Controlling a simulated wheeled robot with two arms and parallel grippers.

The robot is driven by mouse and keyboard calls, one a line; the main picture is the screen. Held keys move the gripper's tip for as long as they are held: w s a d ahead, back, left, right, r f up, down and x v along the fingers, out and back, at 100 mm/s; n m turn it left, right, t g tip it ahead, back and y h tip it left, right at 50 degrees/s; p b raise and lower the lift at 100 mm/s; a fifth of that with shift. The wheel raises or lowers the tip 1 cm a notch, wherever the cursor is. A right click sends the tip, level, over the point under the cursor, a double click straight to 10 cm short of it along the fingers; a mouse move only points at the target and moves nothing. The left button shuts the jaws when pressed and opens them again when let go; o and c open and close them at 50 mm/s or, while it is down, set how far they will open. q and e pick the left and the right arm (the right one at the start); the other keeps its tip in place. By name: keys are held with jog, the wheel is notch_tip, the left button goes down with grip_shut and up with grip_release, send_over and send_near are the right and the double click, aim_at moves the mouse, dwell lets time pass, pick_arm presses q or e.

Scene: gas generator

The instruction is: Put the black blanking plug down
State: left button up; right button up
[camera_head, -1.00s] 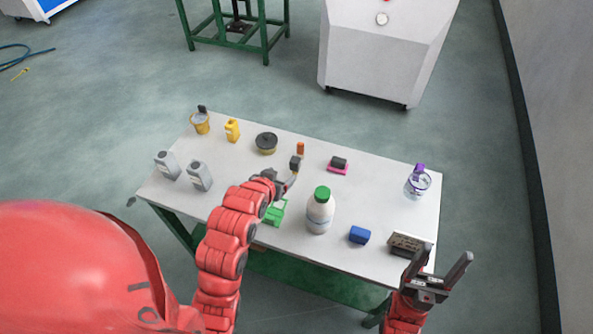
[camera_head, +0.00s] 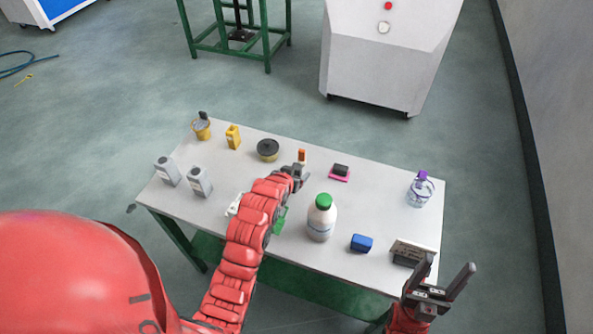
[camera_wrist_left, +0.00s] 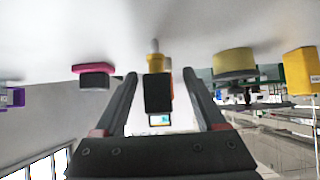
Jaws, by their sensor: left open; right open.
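A dark block (camera_wrist_left: 158,92), which looks like the black blanking plug, shows between the fingers of my left gripper in the left wrist view. A yellow stem-like part (camera_wrist_left: 154,62) adjoins it there; I cannot tell if they are one piece. Gaps show between the block and both fingers. My left gripper (camera_head: 300,172) is open over the middle of the table, beside an upright orange item (camera_head: 302,155). In the head view the gripper hides the dark block, and its contact with the table cannot be told. My right gripper (camera_head: 447,281) is open and empty by the table's front right corner.
The white table (camera_head: 345,212) also bears a black-lidded tin (camera_head: 267,150), a dark block on a pink base (camera_head: 340,172), a green-capped bottle (camera_head: 321,218), a blue block (camera_head: 361,243), and a purple-capped bottle (camera_head: 420,190).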

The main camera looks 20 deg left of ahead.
pick_arm(q)
jog(key=x, duration=0.3)
jog(key=shift+w+d+p, duration=0.1)
jog(key=shift+d+p, duration=0.1)
jog(key=shift+p, duration=0.1)
jog(key=shift+w+f, duration=0.15)
jog(key=shift+f, duration=0.1)
grip_shut()
